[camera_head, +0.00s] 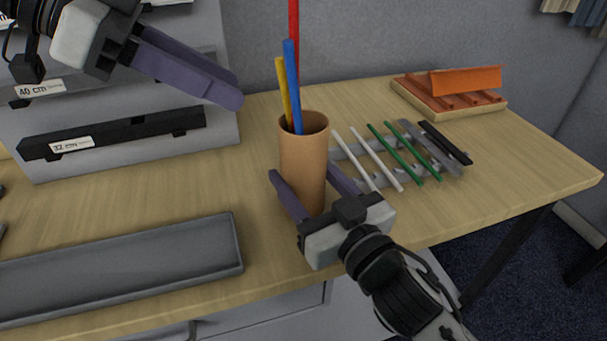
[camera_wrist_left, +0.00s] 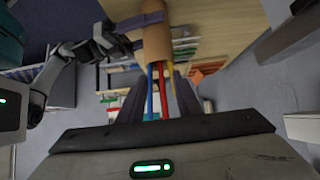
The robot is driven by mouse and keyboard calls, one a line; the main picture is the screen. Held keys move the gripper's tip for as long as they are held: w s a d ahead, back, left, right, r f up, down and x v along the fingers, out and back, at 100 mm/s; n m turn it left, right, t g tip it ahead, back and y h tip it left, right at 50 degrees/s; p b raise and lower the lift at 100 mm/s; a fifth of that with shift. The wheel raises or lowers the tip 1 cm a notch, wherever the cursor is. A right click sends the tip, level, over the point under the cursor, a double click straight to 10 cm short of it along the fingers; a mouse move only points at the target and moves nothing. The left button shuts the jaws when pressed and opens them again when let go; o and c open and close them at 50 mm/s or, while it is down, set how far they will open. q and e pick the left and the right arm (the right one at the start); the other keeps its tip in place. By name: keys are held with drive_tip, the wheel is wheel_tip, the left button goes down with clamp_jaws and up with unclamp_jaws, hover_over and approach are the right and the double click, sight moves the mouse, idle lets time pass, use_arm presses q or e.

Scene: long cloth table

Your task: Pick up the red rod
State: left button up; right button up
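The red rod (camera_head: 293,40) stands upright in a tan cup (camera_head: 304,150), its top cut off by the head view's upper edge. A blue rod (camera_head: 292,85) and a yellow rod (camera_head: 284,92) lean in the same cup. My left gripper (camera_head: 235,98) is left of the rods, fingers pointing at them. In the left wrist view its fingers are apart, with the red rod (camera_wrist_left: 164,95) showing in the gap beyond; I see no contact. My right gripper (camera_head: 308,172) has its fingers on both sides of the cup, seemingly gripping it; the cup's base is partly hidden.
A grey rack (camera_head: 446,158) with white, green and black rods is right of the cup. A wooden tray (camera_head: 450,104) with an orange piece is at the back right. A long grey tray (camera_head: 120,270) lies front left. A labelled grey stand (camera_head: 215,140) is behind.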

use_arm(q)
drive_tip(key=c, duration=0.4)
drive_tip(key=shift+r, duration=0.35)
drive_tip(key=shift+c, duration=0.2)
drive_tip(key=s+a+r+t+h, duration=0.1)
drive_tip(key=a+r+h, duration=0.25)
drive_tip(key=r, duration=0.35)
drive_tip(key=x, duration=1.1)
drive_tip(key=shift+d+f, duration=0.25)
drive_tip(key=shift+f, duration=0.05)
